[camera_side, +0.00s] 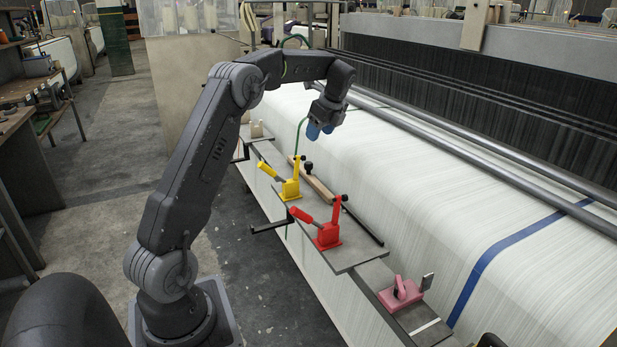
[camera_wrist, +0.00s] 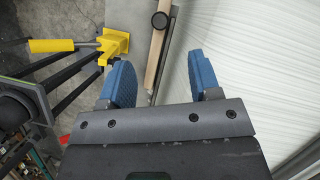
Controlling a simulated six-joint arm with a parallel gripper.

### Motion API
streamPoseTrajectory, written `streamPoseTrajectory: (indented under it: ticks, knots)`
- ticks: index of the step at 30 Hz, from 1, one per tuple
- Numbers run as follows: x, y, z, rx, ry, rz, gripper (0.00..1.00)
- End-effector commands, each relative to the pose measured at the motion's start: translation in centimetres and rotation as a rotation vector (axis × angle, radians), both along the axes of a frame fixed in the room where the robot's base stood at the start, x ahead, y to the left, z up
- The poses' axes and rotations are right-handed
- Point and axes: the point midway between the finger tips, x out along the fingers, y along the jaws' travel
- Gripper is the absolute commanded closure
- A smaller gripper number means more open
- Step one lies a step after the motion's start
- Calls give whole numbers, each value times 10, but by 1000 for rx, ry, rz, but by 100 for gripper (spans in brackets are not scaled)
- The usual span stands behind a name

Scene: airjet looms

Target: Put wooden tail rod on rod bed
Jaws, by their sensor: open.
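The wooden tail rod (camera_side: 318,187) is a light brown bar with a black knob (camera_side: 308,168) near its upper end. It lies along the loom side of the grey clamp plate (camera_side: 350,256). A thin dark rail (camera_side: 364,227) runs on in line with it; I cannot tell which part is the rod bed. My gripper (camera_side: 320,130) has blue fingers, open and empty, above the rod's far end. In the wrist view the rod (camera_wrist: 155,58) and its knob (camera_wrist: 160,20) show ahead of and between the fingers, apart from both.
A yellow toggle clamp (camera_side: 290,188) and a red toggle clamp (camera_side: 328,236) stand beside the rod. A pink block (camera_side: 400,294) sits at the near end. White warp sheet (camera_side: 450,220) and grey loom bars (camera_side: 480,160) lie right. Air above the plate is free.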

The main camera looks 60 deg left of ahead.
Motion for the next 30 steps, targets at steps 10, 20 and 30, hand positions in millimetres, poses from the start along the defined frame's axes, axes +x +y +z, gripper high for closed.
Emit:
streamPoseTrajectory:
  ticks: [10,20,30]
  knots:
    - [-10,21,-59,-2,1,2,43]
    - [-13,28,-86,-2,1,2,43]
    - [-18,39,-121,-1,-2,1,43]
